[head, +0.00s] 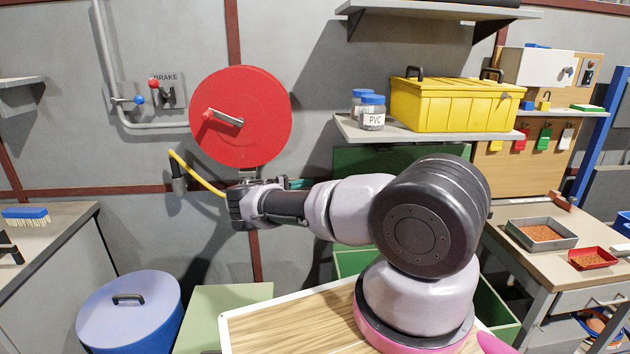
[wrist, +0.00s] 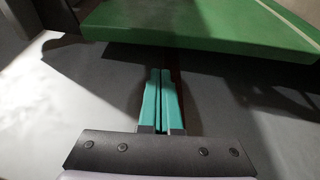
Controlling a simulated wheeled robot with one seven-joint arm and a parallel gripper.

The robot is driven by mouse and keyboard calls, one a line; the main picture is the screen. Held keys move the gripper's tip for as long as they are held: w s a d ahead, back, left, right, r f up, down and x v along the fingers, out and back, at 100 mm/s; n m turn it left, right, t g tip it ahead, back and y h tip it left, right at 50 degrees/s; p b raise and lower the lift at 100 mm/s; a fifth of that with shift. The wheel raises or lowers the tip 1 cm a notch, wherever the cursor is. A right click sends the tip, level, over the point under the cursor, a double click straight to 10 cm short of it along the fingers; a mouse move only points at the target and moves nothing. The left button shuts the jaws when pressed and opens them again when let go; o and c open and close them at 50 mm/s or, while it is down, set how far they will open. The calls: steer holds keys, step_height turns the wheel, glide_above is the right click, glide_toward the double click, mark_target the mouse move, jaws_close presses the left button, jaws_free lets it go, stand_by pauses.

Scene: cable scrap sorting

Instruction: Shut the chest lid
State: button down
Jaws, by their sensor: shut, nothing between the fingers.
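A green chest (head: 350,262) stands behind my arm, below the wall shelf; its body shows on both sides of the arm. Its green lid (head: 355,160) stands raised above the body, near the wall, partly hidden by my arm. In the wrist view, a green panel that looks like the lid (wrist: 200,28) crosses the top of the picture, beyond the fingertips. My gripper (head: 305,183) has teal fingers, mostly hidden behind the arm in the head view, to the left of the lid. The wrist view shows the fingers (wrist: 162,75) shut together and empty; contact with the lid cannot be told.
A shelf (head: 345,128) with PVC jars (head: 372,113) and a yellow box (head: 450,105) hangs above the lid. A red disc (head: 240,115) with a crank is on the wall at left. A blue-lidded drum (head: 130,318) stands lower left, a workbench (head: 520,255) at right.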

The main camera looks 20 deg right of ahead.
steer(key=d, duration=0.9)
steer(key=shift+w+f, duration=0.15)
steer(key=shift+w, duration=0.05)
steer(key=shift+s, duration=0.1)
